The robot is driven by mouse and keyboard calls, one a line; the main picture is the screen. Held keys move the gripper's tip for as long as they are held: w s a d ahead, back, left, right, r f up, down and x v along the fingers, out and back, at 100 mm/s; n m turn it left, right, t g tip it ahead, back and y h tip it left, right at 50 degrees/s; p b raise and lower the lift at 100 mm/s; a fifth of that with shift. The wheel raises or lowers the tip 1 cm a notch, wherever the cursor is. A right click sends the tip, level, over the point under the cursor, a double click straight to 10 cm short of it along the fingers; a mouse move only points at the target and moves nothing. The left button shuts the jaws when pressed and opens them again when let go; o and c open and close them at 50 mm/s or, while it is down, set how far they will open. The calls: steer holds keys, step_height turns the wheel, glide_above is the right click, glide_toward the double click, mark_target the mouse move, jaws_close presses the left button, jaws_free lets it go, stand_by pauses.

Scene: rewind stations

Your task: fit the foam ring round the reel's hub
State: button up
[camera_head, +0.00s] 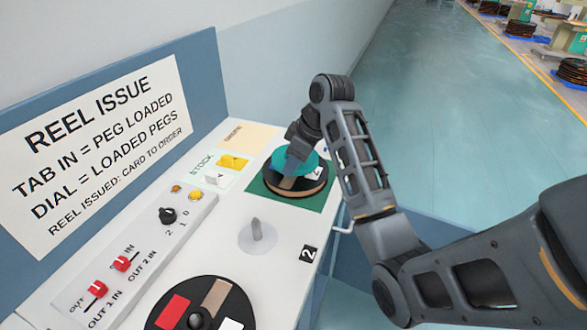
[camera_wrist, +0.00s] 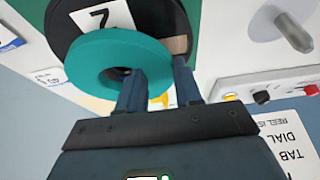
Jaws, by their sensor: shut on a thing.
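The foam ring (camera_head: 309,163) is a flat teal disc with a round hole. It also shows large in the wrist view (camera_wrist: 95,52). My gripper (camera_head: 293,158) is shut on the ring's wall. In the wrist view, one finger of my gripper (camera_wrist: 155,70) is at the hole and the other is outside the rim. The black reel (camera_head: 297,193) lies on a green mat (camera_head: 318,203) under the ring. It also shows in the wrist view (camera_wrist: 66,28), with a "7" label and a brown patch. The ring covers the hub, and I cannot tell whether ring and reel touch.
An upright grey peg (camera_head: 257,230) stands on the white counter in front of the mat. Another black reel (camera_head: 240,308) lies nearer. A panel with a dial (camera_head: 168,215) and red switches (camera_head: 121,263) runs along the left. A yellow block (camera_head: 232,161) sits by STOCK.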

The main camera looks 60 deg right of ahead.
steer(key=shift+s+a+f, duration=0.15)
steer(key=shift+f, duration=1.05)
steer(key=shift+s+f, duration=0.15)
steer(key=shift+f, duration=0.5)
steer(key=o, duration=1)
steer(key=shift+b, duration=0.3)
steer(key=shift+r, duration=0.55)
steer(key=p+v, duration=0.1)
steer(key=v, duration=0.1)
steer(key=p+v, duration=0.1)
steer(key=v, duration=0.2)
steer(key=p+v, duration=0.1)
steer(key=v, duration=0.2)
steer(key=shift+w+r, duration=0.3)
steer(key=shift+w, duration=0.05)
steer(key=v, duration=0.2)
steer(key=p+v, duration=0.1)
steer(key=v, duration=0.1)
steer(key=shift+d, duration=0.3)
